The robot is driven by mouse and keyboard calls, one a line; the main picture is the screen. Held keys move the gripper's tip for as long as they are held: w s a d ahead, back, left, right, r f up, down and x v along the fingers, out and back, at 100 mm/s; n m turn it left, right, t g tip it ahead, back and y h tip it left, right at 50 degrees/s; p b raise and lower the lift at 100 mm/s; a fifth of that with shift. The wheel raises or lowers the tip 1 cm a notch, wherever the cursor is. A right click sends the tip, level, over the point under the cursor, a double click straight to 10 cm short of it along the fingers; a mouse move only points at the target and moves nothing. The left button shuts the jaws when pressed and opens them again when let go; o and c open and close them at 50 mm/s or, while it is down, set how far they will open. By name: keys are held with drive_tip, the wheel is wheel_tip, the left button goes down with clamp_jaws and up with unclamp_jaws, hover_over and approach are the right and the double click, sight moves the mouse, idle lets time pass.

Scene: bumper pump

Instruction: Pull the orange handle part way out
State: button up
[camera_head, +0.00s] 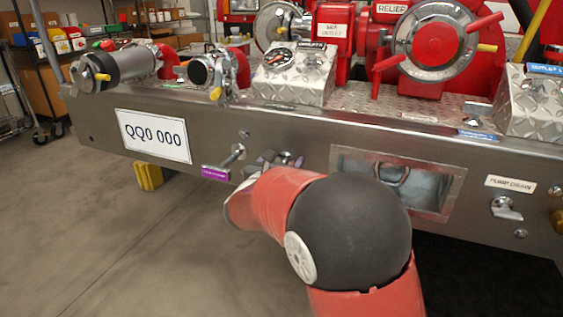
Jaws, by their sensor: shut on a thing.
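My gripper (268,160) is at the front face of the steel bumper (310,146), just right of the purple-labelled handle. It is shut on a handle whose silver stem (291,160) shows beside the jaws. My own wrist and red arm cover most of this handle, so its orange part is hidden and I cannot tell how far it stands out from the bumper.
A silver pull handle with a purple label (215,173) sticks out close to the left of my gripper. A recessed steel box (440,190) and a pump drain lever (506,208) are to the right. A white plate (154,135) is at left. The floor at left is clear.

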drive_tip(key=shift+v, duration=1.55)
drive_tip(key=o, duration=1.4)
drive_tip(key=v, duration=0.7)
drive_tip(key=shift+s+a, duration=0.1)
drive_tip(key=shift+s, duration=0.25)
